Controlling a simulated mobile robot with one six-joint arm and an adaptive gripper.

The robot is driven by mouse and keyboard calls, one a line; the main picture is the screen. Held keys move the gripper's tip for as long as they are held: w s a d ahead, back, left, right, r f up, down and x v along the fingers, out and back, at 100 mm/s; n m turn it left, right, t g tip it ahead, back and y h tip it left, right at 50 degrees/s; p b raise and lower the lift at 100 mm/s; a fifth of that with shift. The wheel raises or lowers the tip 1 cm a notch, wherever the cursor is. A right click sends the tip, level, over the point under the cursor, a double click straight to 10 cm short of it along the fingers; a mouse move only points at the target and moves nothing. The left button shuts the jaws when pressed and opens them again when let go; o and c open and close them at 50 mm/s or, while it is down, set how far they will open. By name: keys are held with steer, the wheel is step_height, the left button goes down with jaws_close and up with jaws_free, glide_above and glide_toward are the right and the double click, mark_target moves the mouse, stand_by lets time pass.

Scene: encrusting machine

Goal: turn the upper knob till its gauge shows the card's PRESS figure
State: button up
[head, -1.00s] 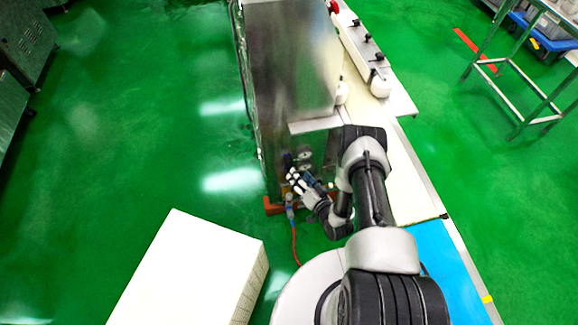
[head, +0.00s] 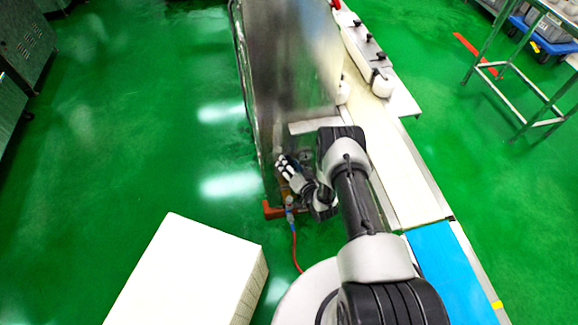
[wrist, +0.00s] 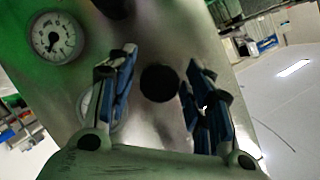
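In the wrist view a round dark knob (wrist: 160,83) sits on the metal panel (wrist: 165,35), between the fingers of my gripper (wrist: 160,76). The fingers are open and apart, with visible gaps to the knob on both sides. A white-faced gauge (wrist: 55,37) with a dark needle is at upper left; its figures are too small to read. A second gauge (wrist: 86,108) is mostly hidden behind the left finger. Another dark knob (wrist: 115,7) is cut by the top edge. I cannot tell which knob is the upper one. In the head view my gripper (head: 283,163) is at the machine's front. No card is readable.
The tall metal machine (head: 285,60) stands beside a conveyor (head: 405,185) with a blue section (head: 440,265). A pale box (head: 190,275) stands at lower left. A red hose (head: 295,250) runs near the machine's foot.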

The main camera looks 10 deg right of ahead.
steer(key=c, duration=0.9)
steer(key=shift+f+m, duration=0.1)
steer(key=shift+m, duration=0.2)
steer(key=m+t+y, duration=0.1)
steer(key=m+y, duration=0.1)
steer(key=m, duration=0.1)
steer(key=shift+s+m, duration=0.1)
steer(key=shift+m, duration=0.2)
steer(key=m+t, duration=0.1)
steer(key=m, duration=0.1)
steer(key=m+t+y, duration=0.1)
steer(key=m, duration=0.2)
steer(key=shift+m+t, duration=0.5)
steer(key=shift+m, duration=0.9)
steer(key=o, duration=1.1)
